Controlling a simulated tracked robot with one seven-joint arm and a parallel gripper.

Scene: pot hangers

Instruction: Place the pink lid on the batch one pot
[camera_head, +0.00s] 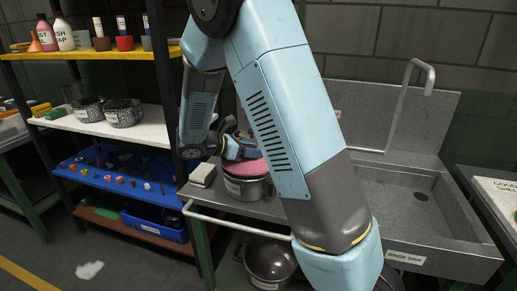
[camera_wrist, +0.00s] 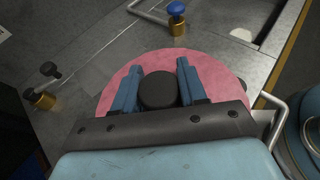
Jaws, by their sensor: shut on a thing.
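The pink lid (camera_wrist: 225,82) is a round disc with a black knob (camera_wrist: 158,90). My gripper (camera_wrist: 160,82) is shut on the knob, with one blue finger on each side of it. In the head view the pink lid (camera_head: 256,167) lies over a grey metal pot (camera_head: 249,189) with a white label, on the steel counter. The lid looks level and at the pot's rim; I cannot tell whether it rests fully on it. My gripper (camera_head: 240,150) is partly hidden by my arm there. The label is too small to read.
A pale block (camera_head: 203,174) lies on the counter left of the pot. The rinse sink (camera_head: 420,205) is to the right. A rail (camera_head: 235,222) runs along the front, with another pot (camera_head: 270,262) below. Shelves (camera_head: 110,125) with speckled pots and bottles stand left.

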